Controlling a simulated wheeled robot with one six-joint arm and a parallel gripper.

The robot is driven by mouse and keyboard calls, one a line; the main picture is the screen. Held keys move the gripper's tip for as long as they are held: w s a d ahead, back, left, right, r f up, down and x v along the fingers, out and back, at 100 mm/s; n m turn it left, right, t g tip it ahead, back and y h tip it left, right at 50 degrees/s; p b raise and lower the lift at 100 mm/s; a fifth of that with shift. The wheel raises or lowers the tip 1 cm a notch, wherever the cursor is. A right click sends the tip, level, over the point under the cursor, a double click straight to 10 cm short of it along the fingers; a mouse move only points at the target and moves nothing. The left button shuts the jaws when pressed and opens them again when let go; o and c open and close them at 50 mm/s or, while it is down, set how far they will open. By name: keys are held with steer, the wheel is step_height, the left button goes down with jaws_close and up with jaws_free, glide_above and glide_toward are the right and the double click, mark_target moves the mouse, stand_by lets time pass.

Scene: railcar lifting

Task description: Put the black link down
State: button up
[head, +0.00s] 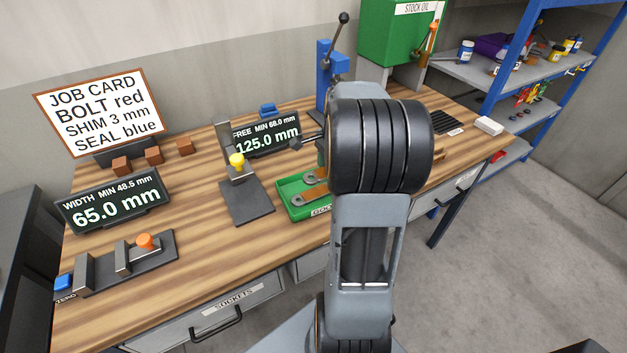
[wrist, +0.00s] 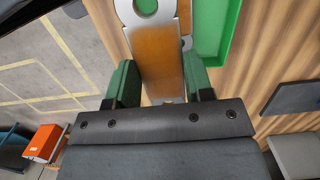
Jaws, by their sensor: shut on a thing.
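In the wrist view my gripper (wrist: 160,82) is shut on an orange-brown link (wrist: 160,62) with a grey metal end and a round hole. No black shows on this link. A green tray wall (wrist: 228,40) shows just right of it; I cannot tell whether the link touches the tray. In the head view my arm hides the gripper and the held link. The green tray (head: 286,185), its label partly hidden, stands left of my arm. Orange-brown links with grey eyes (head: 300,199) lie in it, partly hidden.
Left of the tray stands a dark gauge with a yellow knob (head: 237,160); its display (head: 268,137) reads 125.0 mm. A width display (head: 113,200) reads 65.0 mm above another gauge (head: 122,265). A blue press (head: 326,75) stands behind. Bare wood (head: 190,215) lies between the gauges.

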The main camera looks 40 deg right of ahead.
glide_above(313, 190)
steer(key=f, duration=0.5)
steer(key=shift+d+f+p, duration=0.2)
steer(key=shift+f+p, duration=0.05)
steer(key=shift+p, duration=0.05)
steer(key=shift+f, duration=1.6)
steer(key=shift+f, duration=0.1)
steer(key=shift+f, duration=0.15)
steer(key=o, duration=1.4)
steer(key=shift+c, duration=0.2)
